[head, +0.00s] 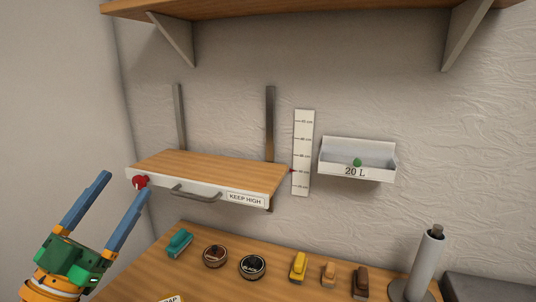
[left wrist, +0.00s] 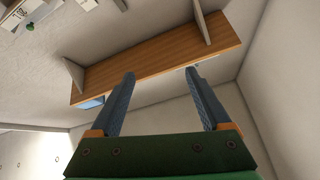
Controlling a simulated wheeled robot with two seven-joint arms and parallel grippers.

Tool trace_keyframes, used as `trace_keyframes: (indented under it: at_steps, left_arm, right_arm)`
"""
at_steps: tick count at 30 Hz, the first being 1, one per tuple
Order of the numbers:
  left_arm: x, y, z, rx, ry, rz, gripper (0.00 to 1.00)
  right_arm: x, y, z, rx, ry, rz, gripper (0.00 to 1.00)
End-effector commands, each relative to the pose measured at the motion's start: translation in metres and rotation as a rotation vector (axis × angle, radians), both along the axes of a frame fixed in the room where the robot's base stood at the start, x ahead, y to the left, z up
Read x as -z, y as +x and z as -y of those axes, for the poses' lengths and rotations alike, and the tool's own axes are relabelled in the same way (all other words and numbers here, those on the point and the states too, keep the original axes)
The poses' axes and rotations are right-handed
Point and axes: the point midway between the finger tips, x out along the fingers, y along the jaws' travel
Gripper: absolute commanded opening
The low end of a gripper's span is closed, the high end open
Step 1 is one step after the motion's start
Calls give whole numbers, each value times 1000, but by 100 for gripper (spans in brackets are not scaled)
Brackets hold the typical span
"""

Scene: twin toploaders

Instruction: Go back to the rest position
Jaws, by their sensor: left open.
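My left gripper (head: 119,208) is open and empty at the lower left of the head view, with two blue fingers on a green and orange body. Its fingers point up, just left of the sliding wooden shelf (head: 215,170) and apart from or near its red knob (head: 140,182); I cannot tell the exact gap. In the left wrist view the open fingers (left wrist: 160,100) have nothing between them but the wall and a wooden upper shelf (left wrist: 150,58) beyond. My right gripper is in neither view.
The shelf has a grey handle (head: 195,192) and a "KEEP HIGH" label. A white "20 L" bin (head: 356,162) holds a green item. Brushes and round tins (head: 215,255) line the worktop (head: 230,285). A paper roll (head: 424,265) stands at right. A height scale (head: 302,152) is on the wall.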

Motion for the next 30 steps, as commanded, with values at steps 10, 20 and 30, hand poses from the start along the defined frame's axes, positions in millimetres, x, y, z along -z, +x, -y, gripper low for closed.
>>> trace_keyframes:
  at_steps: [10,20,30]
  left_arm:
    - [236,-23,-63,-664,-327,-750,81]
    - [397,-146,23,-536,-8,-1617,81]
    - [507,-205,71,-313,191,-1925,81]
  right_arm:
    - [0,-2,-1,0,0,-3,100]
    - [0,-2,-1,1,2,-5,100]
    - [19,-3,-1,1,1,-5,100]
